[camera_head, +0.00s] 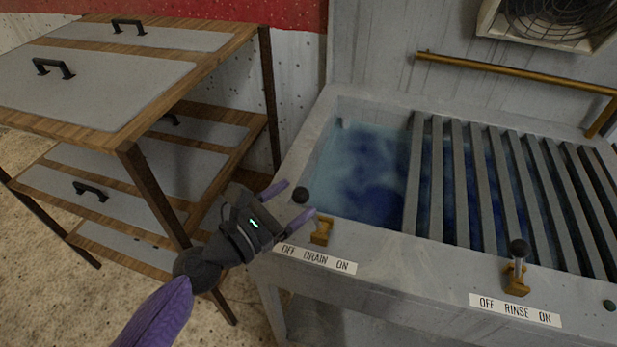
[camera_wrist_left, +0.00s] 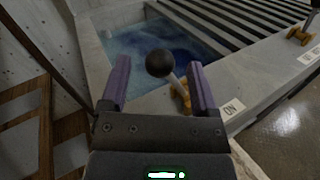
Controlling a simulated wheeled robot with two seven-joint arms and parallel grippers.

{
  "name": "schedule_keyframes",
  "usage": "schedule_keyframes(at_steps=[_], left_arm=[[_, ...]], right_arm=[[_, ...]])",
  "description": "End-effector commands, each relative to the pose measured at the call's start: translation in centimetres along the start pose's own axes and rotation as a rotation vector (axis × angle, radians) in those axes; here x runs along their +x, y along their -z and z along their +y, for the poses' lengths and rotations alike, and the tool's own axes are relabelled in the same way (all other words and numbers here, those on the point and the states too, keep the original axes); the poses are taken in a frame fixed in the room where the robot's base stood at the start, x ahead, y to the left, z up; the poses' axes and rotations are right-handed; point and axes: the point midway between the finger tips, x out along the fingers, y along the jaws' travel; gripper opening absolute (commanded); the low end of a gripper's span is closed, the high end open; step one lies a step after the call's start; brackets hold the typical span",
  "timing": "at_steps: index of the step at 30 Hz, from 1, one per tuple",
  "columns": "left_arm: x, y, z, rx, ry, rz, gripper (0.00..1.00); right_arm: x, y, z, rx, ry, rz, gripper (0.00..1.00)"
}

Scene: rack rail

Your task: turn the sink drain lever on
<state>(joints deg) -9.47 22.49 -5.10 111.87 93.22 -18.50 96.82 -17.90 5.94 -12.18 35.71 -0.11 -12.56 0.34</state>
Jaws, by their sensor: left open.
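The drain lever has a black ball knob (camera_head: 300,195) and a brass base (camera_head: 322,230) on the sink's front ledge, above the "OFF DRAIN ON" label (camera_head: 315,258). The knob leans left, toward the OFF side. The sink (camera_head: 375,235) holds blue water. My right gripper is not in view.
A rinse lever (camera_head: 518,262) with its own label (camera_head: 515,309) stands further right on the ledge. Slats (camera_head: 460,180) cover the sink's right part. A wood-framed rack (camera_head: 200,75) stands close on the left. A brass rail (camera_head: 500,72) runs along the back wall.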

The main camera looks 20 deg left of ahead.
Motion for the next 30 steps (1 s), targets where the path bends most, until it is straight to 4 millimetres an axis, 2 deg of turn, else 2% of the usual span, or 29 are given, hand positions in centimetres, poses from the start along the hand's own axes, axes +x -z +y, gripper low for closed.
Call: schedule_keyframes(at_steps=[3,7,17,27,28,30], left_arm=[[2.2,-0.2,0.1,0.0,0.0,-0.002,0.78],[3.7,0.0,0.0,0.001,-0.001,0.0,0.78],[4.2,0.1,0.0,0.001,0.0,0.002,0.76],[4.2,0.1,0.0,0.002,0.0,0.003,0.04],[4.2,0.1,0.0,0.002,0.0,0.003,0.0],[4.2,0.1,0.0,0.002,0.0,0.003,0.0]], right_arm=[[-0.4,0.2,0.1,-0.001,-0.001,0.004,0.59],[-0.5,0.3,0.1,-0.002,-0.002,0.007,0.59],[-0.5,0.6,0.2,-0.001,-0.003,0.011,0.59],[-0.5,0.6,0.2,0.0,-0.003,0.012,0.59],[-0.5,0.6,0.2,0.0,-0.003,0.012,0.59],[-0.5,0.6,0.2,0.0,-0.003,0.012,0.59]])
